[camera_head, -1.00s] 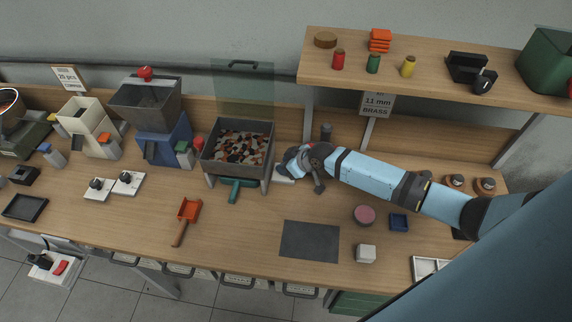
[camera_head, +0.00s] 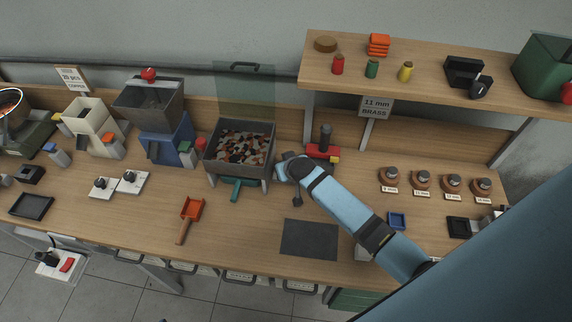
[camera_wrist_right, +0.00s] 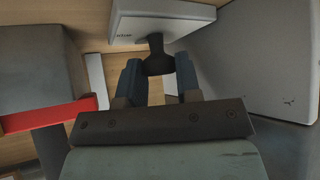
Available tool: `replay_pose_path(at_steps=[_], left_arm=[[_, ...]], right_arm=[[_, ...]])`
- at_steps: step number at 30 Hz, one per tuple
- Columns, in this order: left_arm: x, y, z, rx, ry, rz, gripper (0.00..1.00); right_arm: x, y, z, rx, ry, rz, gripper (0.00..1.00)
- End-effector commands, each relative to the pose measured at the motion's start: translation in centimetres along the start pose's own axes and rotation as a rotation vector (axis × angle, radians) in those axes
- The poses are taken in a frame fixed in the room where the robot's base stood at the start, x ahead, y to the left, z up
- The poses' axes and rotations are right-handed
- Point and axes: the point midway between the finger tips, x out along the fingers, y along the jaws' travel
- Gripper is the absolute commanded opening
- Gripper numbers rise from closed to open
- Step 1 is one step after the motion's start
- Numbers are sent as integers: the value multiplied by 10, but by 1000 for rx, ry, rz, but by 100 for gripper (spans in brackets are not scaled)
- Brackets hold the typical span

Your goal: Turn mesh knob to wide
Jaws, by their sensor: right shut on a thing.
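The mesh knob (camera_wrist_right: 157,62) is a dark knob on a white plate (camera_wrist_right: 170,20) in the right wrist view. A small label on the plate is too small to read surely. My right gripper (camera_wrist_right: 158,72) has its two blue-grey fingers on either side of the knob and is shut on it. The knob's pointing direction is hidden. In the head view my right gripper (camera_head: 284,172) is at the right side of the grey hopper (camera_head: 240,148) filled with mixed pieces. My wrist covers the knob there. My left gripper is in neither view.
A black post on a red-and-yellow base (camera_head: 322,151) stands just behind my right wrist. A teal handle (camera_head: 236,190) sticks out below the hopper. Two other small knobs on white plates (camera_head: 111,193) are at left.

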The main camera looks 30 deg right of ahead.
Motion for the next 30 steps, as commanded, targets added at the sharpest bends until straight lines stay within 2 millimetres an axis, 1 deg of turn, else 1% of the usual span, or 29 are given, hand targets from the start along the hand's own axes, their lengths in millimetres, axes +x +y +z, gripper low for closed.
replay_pose_path(at_steps=[3,10,27,28,30], left_arm=[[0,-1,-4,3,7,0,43],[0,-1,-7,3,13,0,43],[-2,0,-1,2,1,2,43],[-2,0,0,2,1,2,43],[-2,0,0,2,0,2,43]], right_arm=[[0,-2,1,51,-1,47,8],[0,-2,1,110,-1,108,8],[0,-1,0,129,0,131,8],[0,-1,0,129,0,131,38],[0,-1,0,129,0,131,54]])
